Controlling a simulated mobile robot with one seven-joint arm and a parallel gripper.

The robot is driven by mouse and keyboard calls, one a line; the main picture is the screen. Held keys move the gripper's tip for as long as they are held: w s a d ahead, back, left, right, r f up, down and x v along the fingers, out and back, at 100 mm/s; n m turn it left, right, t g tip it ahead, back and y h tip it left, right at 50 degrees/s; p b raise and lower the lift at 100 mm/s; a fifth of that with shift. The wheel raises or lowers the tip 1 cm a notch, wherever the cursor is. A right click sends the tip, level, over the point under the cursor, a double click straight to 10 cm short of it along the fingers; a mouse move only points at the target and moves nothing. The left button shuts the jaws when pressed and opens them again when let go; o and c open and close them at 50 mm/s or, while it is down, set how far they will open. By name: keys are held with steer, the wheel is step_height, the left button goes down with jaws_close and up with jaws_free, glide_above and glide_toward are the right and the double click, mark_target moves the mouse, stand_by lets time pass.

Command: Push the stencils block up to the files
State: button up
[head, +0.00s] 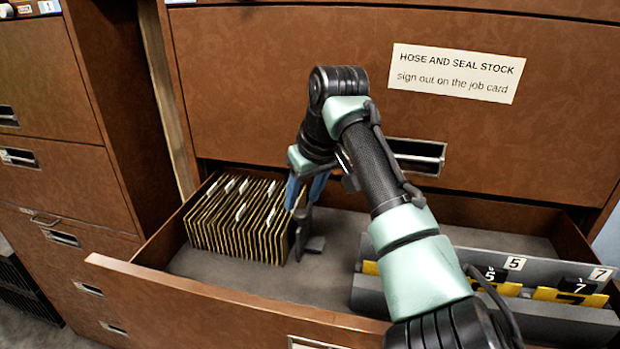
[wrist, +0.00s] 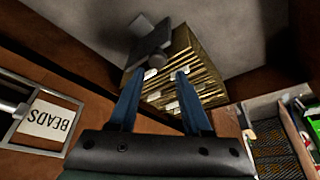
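The files (head: 240,215) are a packed row of tan folders with white tabs at the left of the open drawer; they also show in the wrist view (wrist: 190,75). A dark grey upright block with a flat foot (head: 304,232) stands at their right end, close against or touching them. The wrist view shows this block (wrist: 150,42) with a round knob. Which thing is called the stencils block is not readable here. My gripper (head: 303,200) is above the block and the right end of the files. Its blue fingers (wrist: 159,78) are apart with nothing held between them.
A grey holder (head: 545,312) with yellow numbered cards stands at the drawer's right, partly hidden by my arm. Bare drawer floor (head: 325,265) lies between it and the files. The drawer's front wall (head: 220,305) is near; a closed drawer (head: 270,80) is above.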

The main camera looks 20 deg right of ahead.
steer(key=b+v, duration=0.2)
steer(key=v, duration=0.6)
steer(key=shift+r, duration=0.4)
steer(key=shift+s, duration=0.1)
steer(key=w+a+r+n+t+y+b, duration=0.15)
steer(key=w+a+t, duration=0.25)
steer(key=a, duration=0.4)
steer(key=w+a+r+n+t+b, duration=0.1)
steer(key=w+a+r+t, duration=0.25)
steer(key=a, duration=0.35)
steer(key=s+a+r+t, duration=0.2)
steer(key=a+r+t, duration=0.2)
steer(key=a, duration=0.1)
steer(key=s+r+m+t+h+b, duration=0.1)
steer(key=s+r+t, duration=0.4)
steer(key=s, duration=0.7)
steer(key=s+r+m+t+h, duration=0.1)
steer(key=s+r+m+t, duration=0.2)
steer(key=s, duration=0.9)
step_height(320, 180, up, 4)
steer(key=t, duration=0.3)
steer(key=shift+s+a+f+b, duration=0.15)
steer(key=shift+s+f+b, duration=0.1)
steer(key=shift+s+b, duration=0.15)
steer(key=shift+w, duration=0.1)
